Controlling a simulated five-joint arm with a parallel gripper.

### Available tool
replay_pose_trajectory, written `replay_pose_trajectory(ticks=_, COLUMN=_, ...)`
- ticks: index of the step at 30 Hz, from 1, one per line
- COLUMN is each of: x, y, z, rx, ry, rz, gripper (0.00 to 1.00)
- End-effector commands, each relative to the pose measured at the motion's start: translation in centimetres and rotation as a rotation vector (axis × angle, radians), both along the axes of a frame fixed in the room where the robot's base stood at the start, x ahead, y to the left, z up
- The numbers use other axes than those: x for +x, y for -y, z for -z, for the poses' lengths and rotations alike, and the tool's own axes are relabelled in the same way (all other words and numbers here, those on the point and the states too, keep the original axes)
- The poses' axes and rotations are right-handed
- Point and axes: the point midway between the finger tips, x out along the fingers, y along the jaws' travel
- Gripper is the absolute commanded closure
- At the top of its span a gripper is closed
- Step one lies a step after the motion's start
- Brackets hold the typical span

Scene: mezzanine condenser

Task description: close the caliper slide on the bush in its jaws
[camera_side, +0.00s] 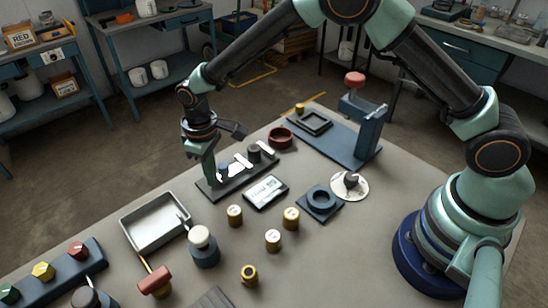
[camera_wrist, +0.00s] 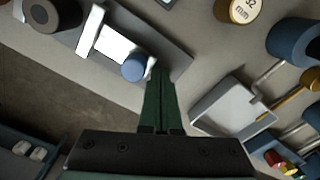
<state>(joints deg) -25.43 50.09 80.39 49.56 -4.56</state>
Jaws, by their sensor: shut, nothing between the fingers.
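The caliper (camera_side: 240,163) is a pale metal piece on a dark base plate (camera_side: 236,182); its slide (camera_wrist: 116,47) also shows in the wrist view. A blue round knob (camera_wrist: 134,67) stands on the slide's near end. A gap seems to show between bush and jaw. My gripper (camera_wrist: 160,75) is shut and empty, its green fingertips right beside the knob. I cannot tell whether they touch it.
A metal tray (camera_side: 155,222) lies to the left in the side view. Several brass cylinders (camera_side: 273,240), a white-topped dark cylinder (camera_side: 203,246) and a display box (camera_side: 266,192) stand nearby. A blue stand (camera_side: 369,130) rises at the back right.

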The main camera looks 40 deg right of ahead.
Motion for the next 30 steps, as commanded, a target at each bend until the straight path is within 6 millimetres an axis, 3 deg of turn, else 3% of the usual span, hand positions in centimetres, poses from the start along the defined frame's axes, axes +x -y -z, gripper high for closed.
replay_pose_trajectory(ticks=30, x=0.0, y=2.4, z=0.0, rx=0.000, ry=0.000, rz=0.001, gripper=1.00)
